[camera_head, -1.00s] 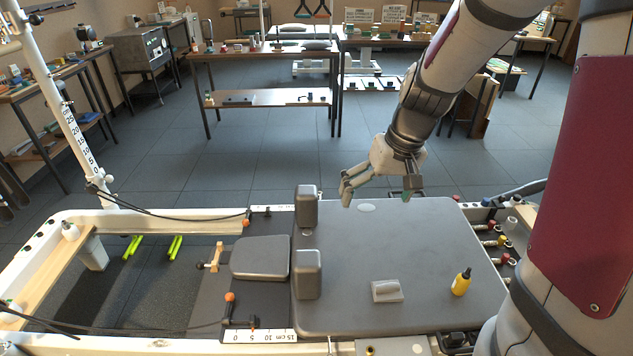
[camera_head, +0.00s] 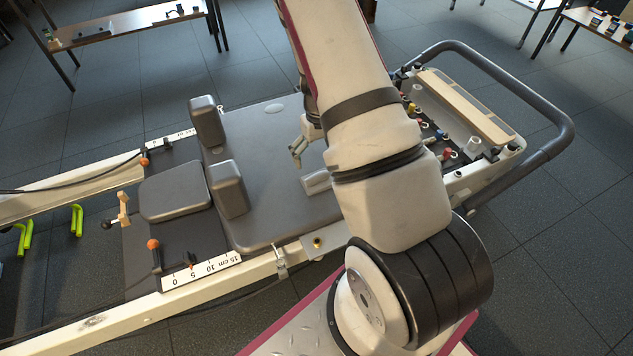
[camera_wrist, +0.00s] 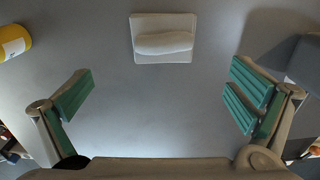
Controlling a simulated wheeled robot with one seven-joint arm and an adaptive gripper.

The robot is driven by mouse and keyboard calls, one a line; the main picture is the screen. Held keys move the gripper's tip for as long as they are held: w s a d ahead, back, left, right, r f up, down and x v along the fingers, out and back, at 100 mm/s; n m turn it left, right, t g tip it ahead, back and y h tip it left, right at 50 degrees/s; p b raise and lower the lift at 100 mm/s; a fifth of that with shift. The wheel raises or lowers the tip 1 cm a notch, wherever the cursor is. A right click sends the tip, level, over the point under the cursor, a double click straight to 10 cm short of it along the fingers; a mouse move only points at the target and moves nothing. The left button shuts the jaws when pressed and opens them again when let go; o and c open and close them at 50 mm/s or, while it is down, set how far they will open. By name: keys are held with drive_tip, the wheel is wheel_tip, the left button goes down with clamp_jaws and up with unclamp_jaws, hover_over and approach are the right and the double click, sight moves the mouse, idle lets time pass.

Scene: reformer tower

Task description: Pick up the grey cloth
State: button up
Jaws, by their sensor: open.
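The grey cloth (camera_wrist: 163,38) is a light grey square with a raised fold or roll across it. It lies on the dark grey padded carriage (camera_head: 268,150). In the wrist view it sits at the top middle, ahead of my open fingers and apart from them. In the head view the cloth (camera_head: 317,182) is partly hidden behind my arm. My gripper (camera_wrist: 160,102) is open and empty, its green-padded fingers spread wide above the carriage. In the head view only one finger of my gripper (camera_head: 297,152) shows clearly.
Two upright grey shoulder blocks (camera_head: 207,122) and (camera_head: 228,190) rise from the carriage. A grey headrest (camera_head: 174,191) lies left of them. A rail with coloured knobs (camera_head: 440,133) runs at the right end.

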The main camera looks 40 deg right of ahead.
sight(317, 175)
wheel_tip(317, 175, down, 4)
drive_tip(key=shift+f+b, duration=0.1)
drive_tip(key=shift+b, duration=0.35)
drive_tip(key=shift+s+a+f+b, duration=0.15)
drive_tip(key=shift+f+b, duration=0.35)
drive_tip(key=shift+f, duration=0.8)
drive_tip(key=shift+w+a+f+b, duration=0.15)
drive_tip(key=shift+f+b, duration=0.3)
drive_tip(key=shift+f, duration=0.85)
drive_tip(key=shift+s, duration=0.15)
drive_tip(key=c, duration=1.4)
